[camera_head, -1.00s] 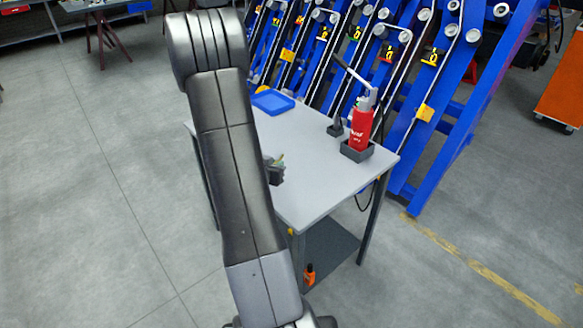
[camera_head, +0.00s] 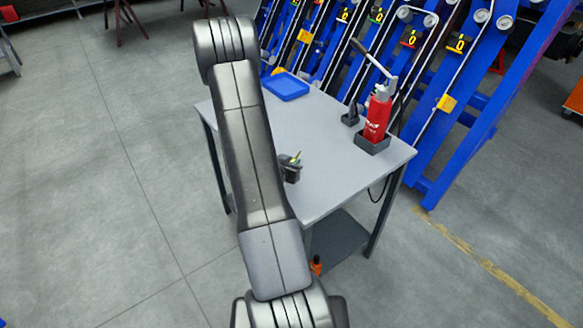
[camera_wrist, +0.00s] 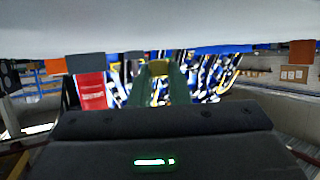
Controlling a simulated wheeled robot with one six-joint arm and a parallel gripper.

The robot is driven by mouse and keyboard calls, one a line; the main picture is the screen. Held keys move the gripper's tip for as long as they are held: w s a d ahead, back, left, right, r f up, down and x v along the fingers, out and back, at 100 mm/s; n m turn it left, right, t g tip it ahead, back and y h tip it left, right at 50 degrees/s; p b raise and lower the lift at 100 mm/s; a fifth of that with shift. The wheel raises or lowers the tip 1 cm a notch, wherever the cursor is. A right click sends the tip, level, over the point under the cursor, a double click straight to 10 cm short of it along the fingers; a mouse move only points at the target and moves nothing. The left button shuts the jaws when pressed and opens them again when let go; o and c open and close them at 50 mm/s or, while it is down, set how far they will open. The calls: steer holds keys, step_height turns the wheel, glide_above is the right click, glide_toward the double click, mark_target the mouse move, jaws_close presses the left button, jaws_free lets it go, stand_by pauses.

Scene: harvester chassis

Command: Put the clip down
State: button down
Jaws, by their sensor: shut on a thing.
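My gripper (camera_head: 291,167) shows partly beside my arm in the head view, low over or at the near left part of the grey table (camera_head: 335,150). In the wrist view my gripper's greenish fingers (camera_wrist: 160,82) are shut on a small yellow piece, which I take to be the clip (camera_wrist: 158,67). In the head view a small yellow-green bit shows at the gripper. The wrist picture is upside down, with the pale tabletop along its top. I cannot tell whether the clip touches the table.
A red bottle (camera_head: 377,120) stands in a dark holder at the table's right, with a small dark holder (camera_head: 351,116) beside it. A blue tray (camera_head: 286,87) lies at the far left. The blue harvester frame (camera_head: 440,110) stands behind. The table's middle is clear.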

steer(key=shift+f, duration=1.15)
steer(key=shift+f, duration=0.15)
steer(key=c, duration=1.4)
jaws_free()
steer(key=shift+r, duration=0.25)
steer(key=b+v, duration=0.1)
steer(key=v, duration=1.1)
steer(key=shift+a+f, duration=0.1)
